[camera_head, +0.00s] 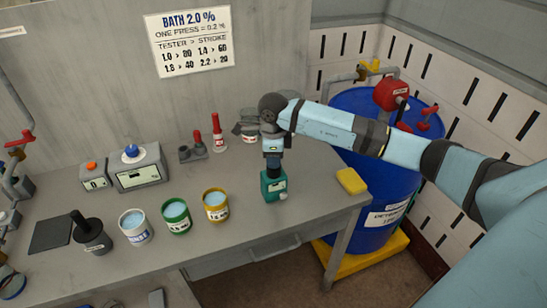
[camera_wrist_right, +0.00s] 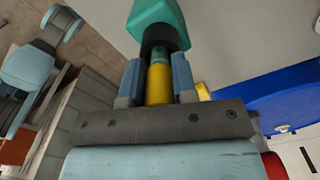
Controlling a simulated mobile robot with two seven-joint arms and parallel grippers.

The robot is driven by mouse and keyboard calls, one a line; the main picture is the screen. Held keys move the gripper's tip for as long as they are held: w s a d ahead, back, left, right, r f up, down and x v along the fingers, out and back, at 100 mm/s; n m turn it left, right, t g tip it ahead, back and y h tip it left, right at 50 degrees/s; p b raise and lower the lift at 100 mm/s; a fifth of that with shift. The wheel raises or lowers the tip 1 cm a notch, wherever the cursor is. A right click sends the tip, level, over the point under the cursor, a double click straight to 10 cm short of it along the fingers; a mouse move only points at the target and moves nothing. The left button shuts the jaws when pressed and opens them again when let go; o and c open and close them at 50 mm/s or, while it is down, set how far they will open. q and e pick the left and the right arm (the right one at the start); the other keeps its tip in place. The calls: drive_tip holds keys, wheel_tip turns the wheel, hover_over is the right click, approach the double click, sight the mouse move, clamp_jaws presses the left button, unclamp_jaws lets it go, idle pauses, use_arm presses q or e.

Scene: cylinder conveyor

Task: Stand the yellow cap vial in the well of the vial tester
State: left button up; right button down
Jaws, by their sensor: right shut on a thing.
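The vial tester (camera_head: 273,187) is a small teal block with a dark top, standing near the right end of the bench. It also shows in the right wrist view (camera_wrist_right: 160,14), with its dark round collar facing my fingers. My right gripper (camera_wrist_right: 158,75) is shut on the yellow cap vial (camera_wrist_right: 158,86), one finger on each side of the yellow cap. The vial's clear greenish end points at the collar and meets it in the picture; I cannot tell how deep it sits. In the head view my right gripper (camera_head: 272,158) is directly above the tester and hides the vial. My left gripper is out of view.
Cups with white (camera_head: 135,227), green (camera_head: 177,216) and yellow (camera_head: 215,205) bands stand left of the tester. A yellow sponge (camera_head: 351,181) lies to its right, near a blue drum (camera_head: 375,150).

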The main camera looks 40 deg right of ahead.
drive_tip(key=c, duration=0.8)
unclamp_jaws()
wheel_tip(320, 180, up, 14)
drive_tip(key=shift+f+b, duration=0.1)
drive_tip(key=shift+b, duration=0.8)
